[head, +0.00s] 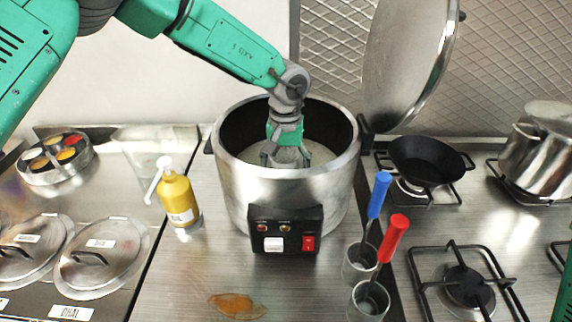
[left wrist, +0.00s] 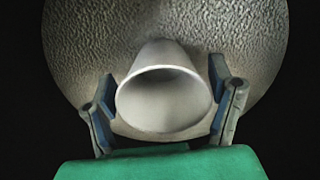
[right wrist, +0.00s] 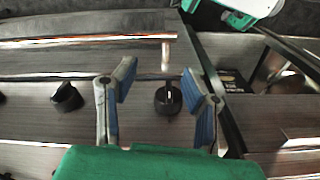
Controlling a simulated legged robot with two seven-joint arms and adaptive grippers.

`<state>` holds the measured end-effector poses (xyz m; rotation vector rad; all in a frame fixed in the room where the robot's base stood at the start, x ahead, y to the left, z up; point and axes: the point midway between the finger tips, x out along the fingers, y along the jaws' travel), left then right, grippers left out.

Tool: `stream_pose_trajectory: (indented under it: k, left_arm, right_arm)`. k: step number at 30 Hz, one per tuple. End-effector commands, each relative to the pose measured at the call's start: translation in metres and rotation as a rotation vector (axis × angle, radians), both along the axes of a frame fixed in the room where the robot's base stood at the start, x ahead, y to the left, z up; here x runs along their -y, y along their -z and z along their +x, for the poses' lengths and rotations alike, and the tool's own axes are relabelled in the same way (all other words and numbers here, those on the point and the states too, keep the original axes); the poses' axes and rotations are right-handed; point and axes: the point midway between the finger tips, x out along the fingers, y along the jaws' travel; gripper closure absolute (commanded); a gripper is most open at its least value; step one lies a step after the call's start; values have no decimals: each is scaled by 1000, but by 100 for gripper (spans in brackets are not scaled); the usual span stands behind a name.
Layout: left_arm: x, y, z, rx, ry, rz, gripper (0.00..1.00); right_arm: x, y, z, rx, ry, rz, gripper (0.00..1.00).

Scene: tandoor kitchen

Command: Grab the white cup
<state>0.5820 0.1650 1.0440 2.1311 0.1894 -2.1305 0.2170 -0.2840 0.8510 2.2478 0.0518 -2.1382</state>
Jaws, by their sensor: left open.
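The white cup (left wrist: 163,103) is inside the large steel cooker pot (head: 235,190), on its pale grainy contents, with its mouth facing my left wrist camera. My left gripper (left wrist: 162,88) is open, one finger on each side of the cup, with small gaps showing. In the head view, my left gripper (head: 286,158) reaches down into the pot and mostly hides the cup. My right gripper (right wrist: 158,80) is open and empty, in front of a panel with black knobs (right wrist: 168,98).
The pot's lid (head: 408,60) stands raised at its right. A yellow pump bottle (head: 179,200) is to the left. Two metal cups (head: 370,300) with blue- and red-handled utensils stand at front right. A black pan (head: 425,160) sits on the stove. An orange spill (head: 237,305) marks the counter.

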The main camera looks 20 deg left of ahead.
Motion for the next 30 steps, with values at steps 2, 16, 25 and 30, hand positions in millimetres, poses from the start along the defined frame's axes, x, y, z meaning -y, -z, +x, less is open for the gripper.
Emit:
stream_pose_trajectory:
  k: [2,16,25,30]
  left_arm:
    - [-1,8,0,-2,0,2,24]
    - [0,12,-1,-1,0,0,74]
    - [1,13,-1,-2,0,0,74]
    - [0,-3,0,1,-2,-4,74]
  right_arm:
    - [0,-2,0,0,0,0,60]
    - [0,-2,0,0,0,0,60]
    - [0,-1,0,0,0,0,60]
    - [0,1,0,0,0,0,60]
